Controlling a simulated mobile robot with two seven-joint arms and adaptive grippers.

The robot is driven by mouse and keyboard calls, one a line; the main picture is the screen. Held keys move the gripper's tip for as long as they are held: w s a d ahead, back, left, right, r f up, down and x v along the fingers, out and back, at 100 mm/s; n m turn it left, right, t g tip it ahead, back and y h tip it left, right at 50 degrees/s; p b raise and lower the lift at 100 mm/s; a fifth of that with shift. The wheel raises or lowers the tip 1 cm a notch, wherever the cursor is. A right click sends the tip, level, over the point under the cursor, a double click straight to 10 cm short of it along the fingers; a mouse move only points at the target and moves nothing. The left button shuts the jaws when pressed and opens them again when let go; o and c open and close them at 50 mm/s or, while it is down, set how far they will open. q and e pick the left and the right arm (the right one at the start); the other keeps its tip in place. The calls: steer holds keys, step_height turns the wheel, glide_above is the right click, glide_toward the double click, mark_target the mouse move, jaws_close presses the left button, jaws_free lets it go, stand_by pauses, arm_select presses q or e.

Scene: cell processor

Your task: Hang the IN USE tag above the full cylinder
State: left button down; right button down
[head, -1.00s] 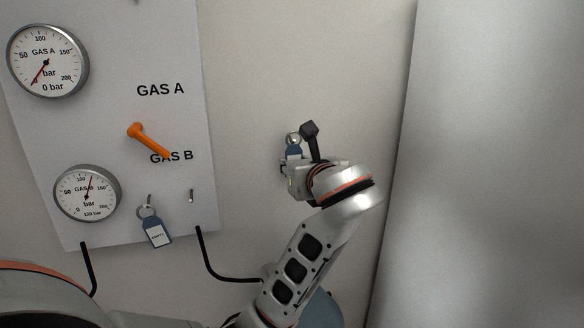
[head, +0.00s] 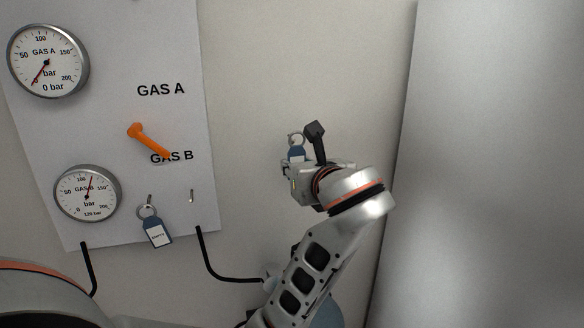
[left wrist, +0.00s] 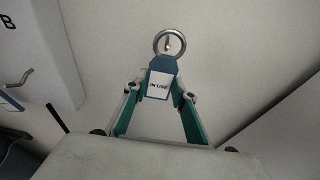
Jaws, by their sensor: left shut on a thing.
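My left gripper (head: 295,165) is shut on the blue IN USE tag (left wrist: 160,82), with its ring (left wrist: 170,43) up. A small piece shows inside the ring; I cannot tell what it is. In the head view the tag (head: 296,153) is in front of the bare wall, right of and apart from the gauge panel (head: 180,60). A second blue tag (head: 156,233), its label apparently EMPTY, hangs from the left hook (head: 149,199). The right hook (head: 191,195) is bare. A blue rounded surface (head: 325,312), perhaps a cylinder, is mostly hidden behind my arm. My right gripper is out of view.
The GAS A gauge (head: 47,61) reads 0 bar; the GAS B gauge (head: 87,193) reads roughly 120 bar. An orange lever (head: 148,141) sticks out between them. Black hoses (head: 211,262) run below the panel. A large grey surface (head: 490,160) stands at right.

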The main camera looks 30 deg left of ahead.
arm_select(q)
steer(key=shift+f+v, duration=0.2)
steer(key=shift+v, duration=0.65)
steer(key=shift+f+v, duration=0.2)
steer(key=shift+v, duration=0.65)
steer(key=shift+f+v, duration=0.2)
steer(key=shift+v, duration=0.65)
steer(key=shift+d, duration=0.1)
